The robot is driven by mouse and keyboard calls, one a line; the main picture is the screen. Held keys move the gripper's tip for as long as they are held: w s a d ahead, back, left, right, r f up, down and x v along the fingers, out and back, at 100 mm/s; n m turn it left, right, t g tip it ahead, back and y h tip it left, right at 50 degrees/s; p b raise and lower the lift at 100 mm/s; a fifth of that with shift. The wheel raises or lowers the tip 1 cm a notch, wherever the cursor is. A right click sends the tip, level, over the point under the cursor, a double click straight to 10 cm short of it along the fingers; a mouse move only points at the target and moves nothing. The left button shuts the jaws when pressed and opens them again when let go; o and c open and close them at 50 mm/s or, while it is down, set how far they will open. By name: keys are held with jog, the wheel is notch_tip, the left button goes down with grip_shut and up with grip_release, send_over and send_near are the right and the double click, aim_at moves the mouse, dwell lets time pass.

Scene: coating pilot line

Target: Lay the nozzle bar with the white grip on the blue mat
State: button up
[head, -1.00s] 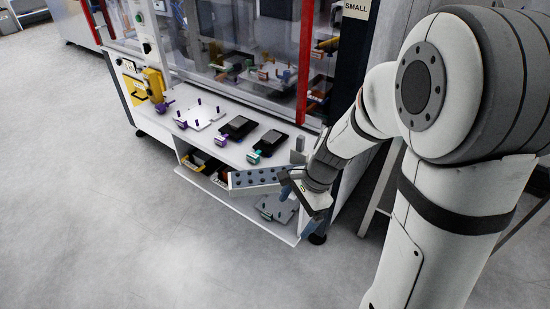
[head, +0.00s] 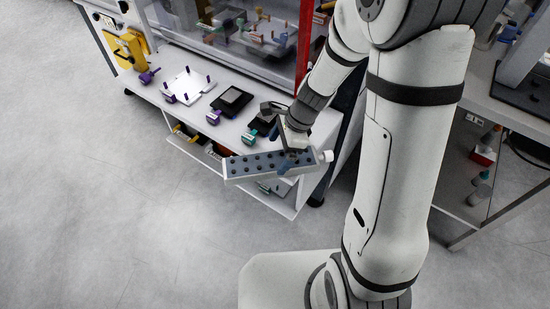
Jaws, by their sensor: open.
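A long grey bar (head: 255,166) with rows of dark round spots shows in the head view, in front of the cabinet's lower shelf. A white stub (head: 326,156), which looks like its white grip, shows at its right end. My gripper (head: 289,162) is at the bar's right half, with dark fingers close to it or over it. The jaws are open; whether they touch the bar, and what bears it, I cannot tell. I make out no blue mat in this view.
The cabinet top (head: 225,127) carries a plate with purple pegs (head: 187,86), dark flat devices (head: 231,101) and purple and teal-handled pieces. A bench (head: 507,112) with a dark mat-like sheet (head: 528,94) stands at the right. The floor at left is clear.

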aim_at(273, 161)
jog(key=x, duration=0.5)
jog(key=shift+w+d+f+b, duration=0.15)
jog(key=shift+w+f+b, duration=0.05)
jog(key=shift+f+b, duration=0.25)
